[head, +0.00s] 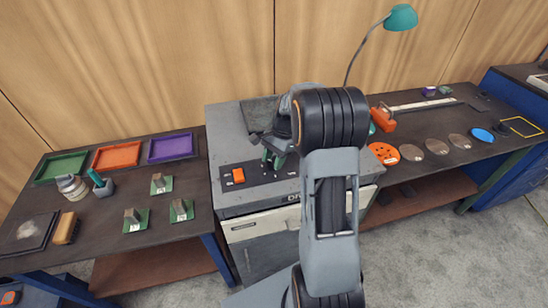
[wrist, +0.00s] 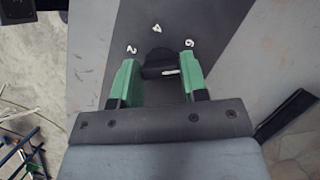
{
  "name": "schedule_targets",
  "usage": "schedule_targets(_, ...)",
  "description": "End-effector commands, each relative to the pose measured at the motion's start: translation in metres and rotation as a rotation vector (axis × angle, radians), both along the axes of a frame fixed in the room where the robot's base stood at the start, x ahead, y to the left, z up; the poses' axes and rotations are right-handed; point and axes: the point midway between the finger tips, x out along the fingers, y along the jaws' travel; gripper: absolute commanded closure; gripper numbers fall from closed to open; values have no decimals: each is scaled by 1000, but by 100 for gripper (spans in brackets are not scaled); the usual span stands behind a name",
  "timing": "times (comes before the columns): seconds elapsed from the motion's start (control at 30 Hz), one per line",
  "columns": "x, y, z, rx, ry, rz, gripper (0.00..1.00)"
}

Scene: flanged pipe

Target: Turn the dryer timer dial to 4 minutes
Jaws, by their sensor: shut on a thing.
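The timer dial (wrist: 158,60) is a black knob on a dark panel strip in the wrist view. The white numerals 2 (wrist: 132,50), 4 (wrist: 156,29) and 6 (wrist: 189,43) stand around it from left to right. A short white mark on the dial lies to the right of its middle, nearly level and below the 6, not towards the 4. My gripper (wrist: 160,76) has its two green fingers on either side of the dial, shut on it. In the head view my gripper (head: 272,159) is low over the grey dryer's (head: 233,142) top panel, and my arm hides the dial.
An orange button (head: 238,175) is on the panel left of my gripper. The left bench holds green, orange and purple trays (head: 170,147) and several green-based blocks (head: 135,220). The right bench holds several discs (head: 437,147), an orange object (head: 384,119) and a teal lamp (head: 401,17).

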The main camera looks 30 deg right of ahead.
Motion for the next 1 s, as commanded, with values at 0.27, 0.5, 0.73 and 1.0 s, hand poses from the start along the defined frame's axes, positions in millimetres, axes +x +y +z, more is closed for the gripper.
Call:
schedule_targets(0.27, 1, 1, 1, 2, 4, 265, 83)
schedule_targets(0.5, 1, 2, 0, 2, 3, 493, 83)
schedule_targets(0.73, 2, 2, 0, 2, 4, 712, 83)
schedule_targets(1.0, 2, 3, 0, 2, 3, 967, 83)
